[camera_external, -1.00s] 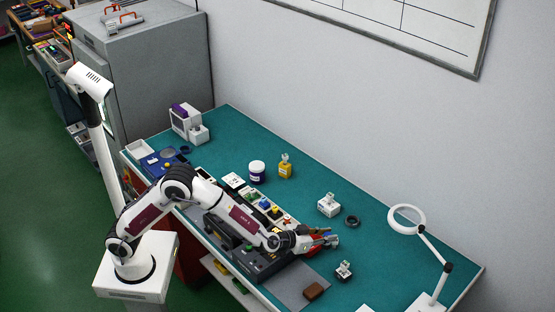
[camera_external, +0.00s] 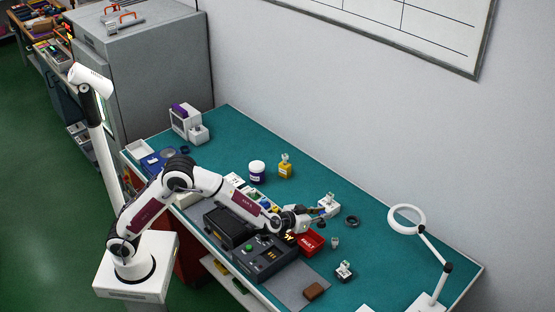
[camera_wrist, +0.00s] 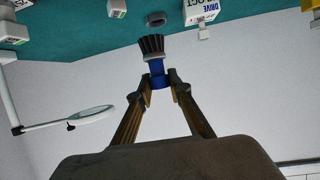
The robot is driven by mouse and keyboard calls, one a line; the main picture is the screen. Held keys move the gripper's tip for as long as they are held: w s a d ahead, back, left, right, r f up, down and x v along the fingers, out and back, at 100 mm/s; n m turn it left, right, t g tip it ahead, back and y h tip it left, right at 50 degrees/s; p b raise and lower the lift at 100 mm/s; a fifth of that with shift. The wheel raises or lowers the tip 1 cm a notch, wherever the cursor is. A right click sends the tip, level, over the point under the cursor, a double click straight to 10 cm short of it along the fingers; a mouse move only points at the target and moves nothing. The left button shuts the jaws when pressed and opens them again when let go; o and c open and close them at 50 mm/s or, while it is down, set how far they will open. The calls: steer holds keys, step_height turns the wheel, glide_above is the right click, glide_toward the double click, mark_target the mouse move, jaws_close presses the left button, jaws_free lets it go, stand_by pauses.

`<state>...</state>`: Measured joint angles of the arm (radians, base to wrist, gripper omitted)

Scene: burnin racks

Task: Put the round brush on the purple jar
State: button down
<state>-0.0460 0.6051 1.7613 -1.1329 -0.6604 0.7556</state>
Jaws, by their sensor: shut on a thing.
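My gripper (camera_external: 320,214) is shut on the round brush in the wrist view, where its two fingers (camera_wrist: 158,82) clamp the blue handle. The round brush (camera_wrist: 151,46) has a grey collar and dark flared bristles pointing away from the fingers. In the external view the brush is too small to make out clearly at the gripper. The purple jar (camera_external: 257,172) has a white lid and a dark purple body. It stands upright on the green bench, behind and to the left of my gripper, well apart from it. The jar is not seen in the wrist view.
A yellow bottle (camera_external: 285,168) stands just right of the jar. A red bin (camera_external: 311,242) lies below my gripper. A white block (camera_external: 328,206) and a dark ring (camera_external: 352,221) sit to the right. A ring lamp (camera_external: 407,220) stands at the right end. Bench around the jar's front is partly clear.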

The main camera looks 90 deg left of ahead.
steer(key=s+a+r+n+g+y, duration=0.1)
steer(key=s+a, duration=0.2)
steer(key=a, duration=0.4)
steer(key=s+a+r+n+g+y, duration=0.1)
steer(key=s+a+r, duration=0.1)
steer(key=a, duration=0.5)
step_height(320, 180, up, 6)
steer(key=n+g+y, duration=0.3)
steer(key=n+g, duration=0.3)
glide_above(257, 165)
steer(key=shift+s+d+f+m+t+h, duration=0.1)
steer(key=shift+d+f+m+t+h, duration=0.05)
steer(key=shift+f+m+t+h, duration=0.2)
steer(key=shift+f, duration=0.1)
steer(key=shift+f, duration=0.1)
step_height(257, 165, down, 6)
steer(key=shift+f, duration=0.1)
steer(key=shift+f, duration=1.8)
